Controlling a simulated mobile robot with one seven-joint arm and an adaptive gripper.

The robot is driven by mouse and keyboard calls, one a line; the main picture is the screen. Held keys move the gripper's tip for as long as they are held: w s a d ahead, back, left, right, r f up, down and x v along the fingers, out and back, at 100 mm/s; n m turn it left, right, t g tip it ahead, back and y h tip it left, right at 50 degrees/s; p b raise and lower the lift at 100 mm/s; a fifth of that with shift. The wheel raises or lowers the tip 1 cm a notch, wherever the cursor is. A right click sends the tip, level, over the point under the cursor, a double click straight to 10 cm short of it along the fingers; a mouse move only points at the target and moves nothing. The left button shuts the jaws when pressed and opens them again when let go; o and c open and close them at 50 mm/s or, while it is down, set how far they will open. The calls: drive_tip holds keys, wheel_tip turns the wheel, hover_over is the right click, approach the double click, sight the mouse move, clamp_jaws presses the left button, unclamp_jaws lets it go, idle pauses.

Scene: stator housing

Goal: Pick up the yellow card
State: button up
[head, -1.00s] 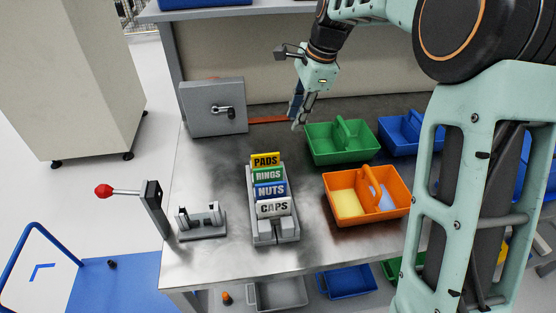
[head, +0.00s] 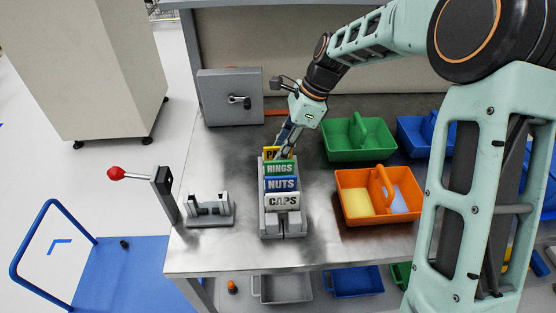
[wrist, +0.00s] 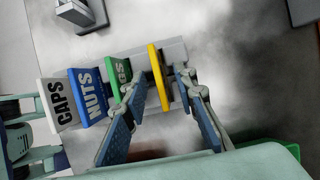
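The yellow card (head: 270,153), marked PADS, stands upright at the back of a grey card rack (head: 269,222), partly hidden by my gripper in the head view. In the wrist view the yellow card (wrist: 159,76) shows nearly edge-on, between my two spread fingers. My gripper (head: 283,148) is at the rack's far end, pointing down. In the wrist view my gripper (wrist: 160,105) is open, with a finger on each side of the yellow card and visible gaps. The green RINGS card (wrist: 118,76) is close beside the left finger.
The blue NUTS card (head: 282,184) and white CAPS card (head: 283,202) stand in front in the rack. Green (head: 350,153), orange (head: 352,178) and blue bins stand to the right. A grey box (head: 222,98) is behind; a grey fixture (head: 210,216) is to the left.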

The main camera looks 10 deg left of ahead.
drive_tip(key=shift+x, duration=1.15)
clamp_jaws()
